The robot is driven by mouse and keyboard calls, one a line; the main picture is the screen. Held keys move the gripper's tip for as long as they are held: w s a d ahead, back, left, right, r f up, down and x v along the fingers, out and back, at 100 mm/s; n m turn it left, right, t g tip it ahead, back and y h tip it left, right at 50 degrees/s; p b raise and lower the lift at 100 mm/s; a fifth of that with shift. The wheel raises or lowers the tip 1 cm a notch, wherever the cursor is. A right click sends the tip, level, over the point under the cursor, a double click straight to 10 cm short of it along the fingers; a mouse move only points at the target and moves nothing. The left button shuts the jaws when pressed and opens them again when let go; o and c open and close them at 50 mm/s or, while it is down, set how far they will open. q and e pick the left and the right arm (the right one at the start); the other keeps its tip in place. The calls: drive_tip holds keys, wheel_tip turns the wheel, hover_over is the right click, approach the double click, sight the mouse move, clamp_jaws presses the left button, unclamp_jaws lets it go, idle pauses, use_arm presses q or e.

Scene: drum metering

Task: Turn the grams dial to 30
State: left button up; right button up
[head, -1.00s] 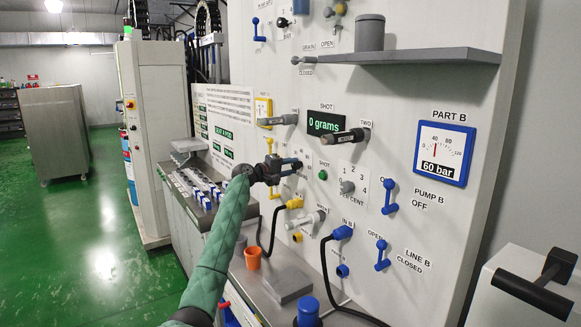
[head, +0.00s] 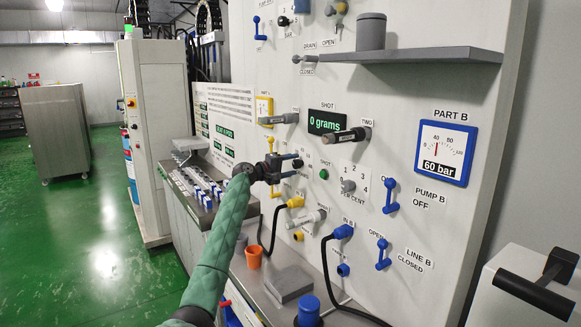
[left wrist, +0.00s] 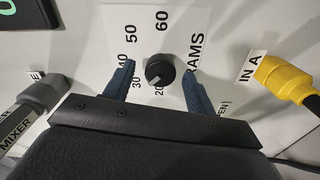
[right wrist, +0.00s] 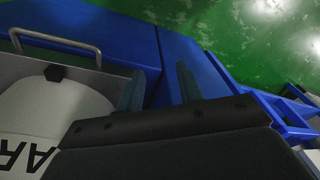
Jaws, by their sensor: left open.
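The grams dial is a round black knob (left wrist: 159,70) on a white plate with printed numbers from 20 to 60. A small pale mark on its lower left edge points toward the 20 to 30 side; the exact reading cannot be told. My left gripper (left wrist: 158,84) is open, its blue fingers on either side of the knob, with gaps visible. In the head view the left gripper (head: 287,168) is at the panel and hides the dial. The shot display (head: 327,122) reads 0 grams. My right gripper (right wrist: 161,88) shows only in its wrist view, open and empty.
A yellow IN A connector (left wrist: 283,80) is right of the dial in the left wrist view. A grey mixer handle (left wrist: 45,92) is at left. An orange cup (head: 254,257) stands below.

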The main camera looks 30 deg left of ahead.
use_arm(q)
drive_tip(key=shift+s+a+f, duration=0.1)
drive_tip(key=shift+s+a, duration=0.15)
drive_tip(key=shift+s, duration=0.2)
drive_tip(key=b+v, duration=0.2)
drive_tip(key=v, duration=0.5)
drive_tip(key=shift+b, duration=0.4)
use_arm(e)
wheel_tip(320, 180, up, 12)
drive_tip(key=shift+a, duration=0.15)
drive_tip(key=shift+s+f, duration=0.15)
drive_tip(key=shift+s, duration=0.05)
